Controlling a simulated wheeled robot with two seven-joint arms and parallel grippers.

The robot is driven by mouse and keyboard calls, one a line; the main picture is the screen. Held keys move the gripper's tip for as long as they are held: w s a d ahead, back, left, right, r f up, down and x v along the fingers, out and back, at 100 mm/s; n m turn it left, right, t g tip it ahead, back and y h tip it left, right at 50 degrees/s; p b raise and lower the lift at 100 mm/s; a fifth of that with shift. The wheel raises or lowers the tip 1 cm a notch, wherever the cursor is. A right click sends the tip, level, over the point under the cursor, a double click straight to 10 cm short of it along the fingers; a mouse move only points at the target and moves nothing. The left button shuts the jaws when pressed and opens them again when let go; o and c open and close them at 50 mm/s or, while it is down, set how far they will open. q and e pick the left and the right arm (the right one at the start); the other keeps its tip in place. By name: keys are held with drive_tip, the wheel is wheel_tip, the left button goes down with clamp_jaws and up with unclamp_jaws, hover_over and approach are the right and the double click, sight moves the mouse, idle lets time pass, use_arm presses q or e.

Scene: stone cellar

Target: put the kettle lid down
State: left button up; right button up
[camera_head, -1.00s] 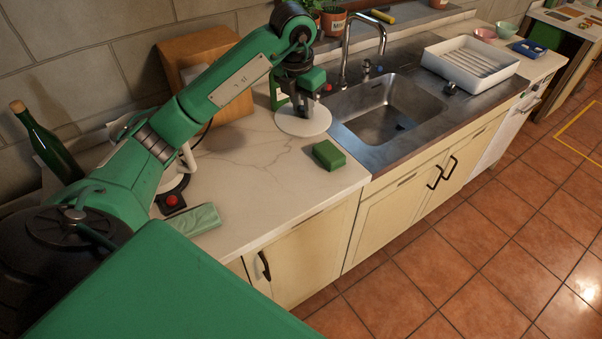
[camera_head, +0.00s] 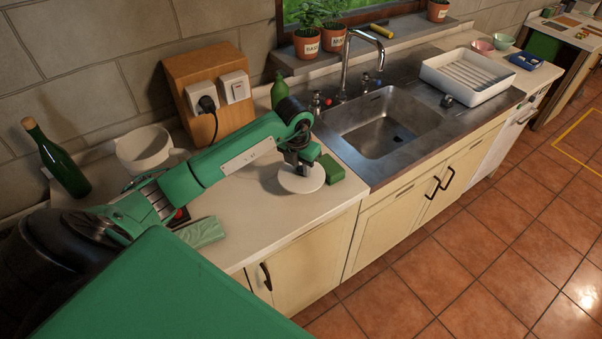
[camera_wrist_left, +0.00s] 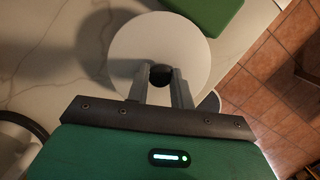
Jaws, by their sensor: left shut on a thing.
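The kettle lid is a white disc (camera_head: 303,180) with a dark knob. It is over the counter near its front edge, left of the sink. In the left wrist view the lid (camera_wrist_left: 160,40) lies flat beyond my fingers, with the dark knob (camera_wrist_left: 160,74) between them. My left gripper (camera_head: 297,165) is shut on the knob from above. I cannot tell whether the lid touches the counter. The white kettle (camera_head: 143,150), open at the top, stands at the back left, partly hidden by my left arm. My right gripper is not in view.
A green sponge (camera_head: 330,168) sits close to the lid's right. A folded green cloth (camera_head: 202,232) lies near the front edge at left. A green bottle (camera_head: 62,165) stands at far left, and another (camera_head: 279,90) at the back. The sink (camera_head: 385,125) is to the right.

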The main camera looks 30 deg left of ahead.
sight(301, 175)
use_arm(q)
wheel_tip(301, 175, down, 4)
drive_tip(key=shift+p, duration=0.6)
drive_tip(key=shift+f, duration=0.2)
drive_tip(key=shift+f, duration=0.1)
drive_tip(key=o, duration=1)
